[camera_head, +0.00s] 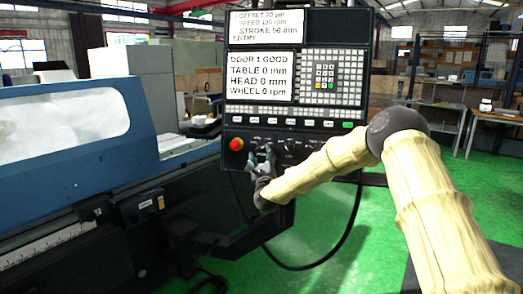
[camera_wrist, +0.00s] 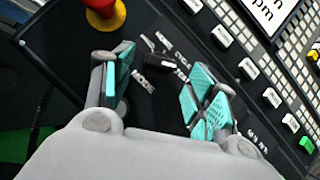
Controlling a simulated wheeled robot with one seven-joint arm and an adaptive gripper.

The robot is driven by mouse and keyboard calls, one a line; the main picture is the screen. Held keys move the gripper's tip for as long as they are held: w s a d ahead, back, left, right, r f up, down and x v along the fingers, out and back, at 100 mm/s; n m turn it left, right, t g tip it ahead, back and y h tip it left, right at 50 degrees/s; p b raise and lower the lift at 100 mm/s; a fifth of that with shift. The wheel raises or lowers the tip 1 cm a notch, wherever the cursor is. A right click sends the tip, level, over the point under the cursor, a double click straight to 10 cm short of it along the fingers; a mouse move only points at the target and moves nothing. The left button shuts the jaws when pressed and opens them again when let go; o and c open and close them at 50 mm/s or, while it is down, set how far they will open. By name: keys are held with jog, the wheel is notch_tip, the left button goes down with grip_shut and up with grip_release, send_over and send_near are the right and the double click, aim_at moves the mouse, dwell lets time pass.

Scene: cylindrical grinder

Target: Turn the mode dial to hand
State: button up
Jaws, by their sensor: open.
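The mode dial (camera_wrist: 160,64) is a small black knob with a light pointer mark on the dark control panel. The word MODE is printed beside it, and the small labels around it are too blurred to read surely. My gripper (camera_wrist: 163,84) is open, with one teal-padded finger on each side of the dial in the wrist view. I cannot tell whether either pad touches the knob. In the head view my gripper (camera_head: 262,158) is at the lower part of the control panel (camera_head: 243,130), hiding the mode dial there.
A red emergency stop button (camera_head: 237,144) sits just left of my gripper; it also shows in the wrist view (camera_wrist: 103,12). A row of white buttons (camera_head: 282,122) runs above. Another dark dial (camera_head: 290,146) is to the right. A black cable hangs below the panel.

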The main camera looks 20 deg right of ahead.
aim_at(261, 150)
jog(key=shift+x, duration=1.55)
jog(key=shift+c, duration=0.4)
jog(key=c, duration=0.9)
